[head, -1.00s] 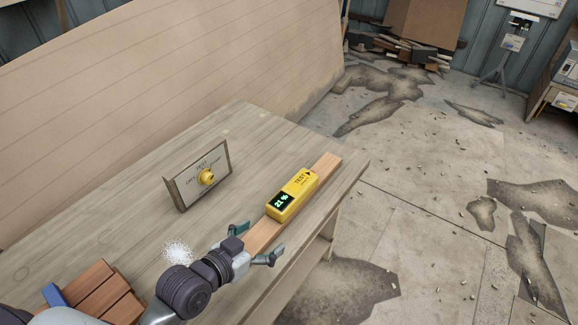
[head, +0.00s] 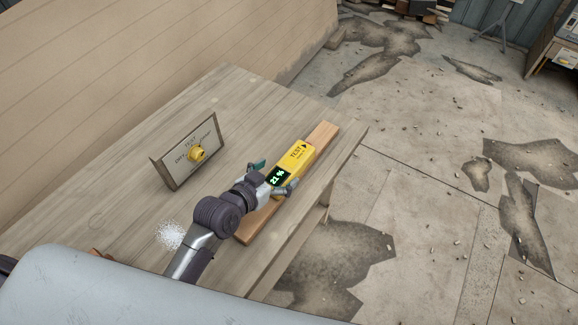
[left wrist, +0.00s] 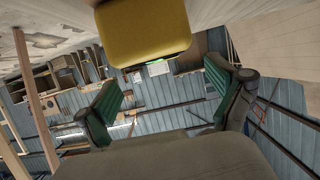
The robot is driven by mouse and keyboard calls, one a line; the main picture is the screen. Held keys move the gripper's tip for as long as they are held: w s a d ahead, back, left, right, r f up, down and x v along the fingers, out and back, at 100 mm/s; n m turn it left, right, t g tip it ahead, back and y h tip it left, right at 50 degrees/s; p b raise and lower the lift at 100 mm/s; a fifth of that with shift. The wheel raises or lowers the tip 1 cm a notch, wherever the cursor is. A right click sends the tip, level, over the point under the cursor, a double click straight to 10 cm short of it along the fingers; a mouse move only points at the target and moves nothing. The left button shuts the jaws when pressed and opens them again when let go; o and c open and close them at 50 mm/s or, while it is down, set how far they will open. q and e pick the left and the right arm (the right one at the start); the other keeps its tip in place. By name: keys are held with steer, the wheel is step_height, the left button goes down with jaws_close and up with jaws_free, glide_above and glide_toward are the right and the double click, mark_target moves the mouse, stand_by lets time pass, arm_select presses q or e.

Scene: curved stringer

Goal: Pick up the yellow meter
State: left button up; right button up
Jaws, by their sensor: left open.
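The yellow meter (head: 296,154) lies on a wooden strip (head: 323,134) along the right side of the table, its dark display reading "21 %". My left gripper (head: 273,176) is open at the meter's near, display end, with one green-padded finger on each side of it in the head view. In the left wrist view the meter (left wrist: 142,30) fills the top middle, beyond the spread fingers (left wrist: 163,92), with nothing held between them. Whether a finger touches the meter cannot be told. My right gripper is not in view.
A white speckled patch (head: 170,235) lies near my left arm. The table's right edge is close to the strip; debris covers the floor beyond.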

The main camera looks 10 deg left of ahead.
mark_target(288, 164)
arm_select(q)
steer(key=p+x, duration=0.1)
steer(key=x, duration=0.4)
steer(key=shift+a, duration=0.1)
steer(key=shift+c, duration=0.5)
steer(key=c, duration=1.3)
steer(key=shift+c, duration=1.4)
steer(key=shift+r, duration=0.15)
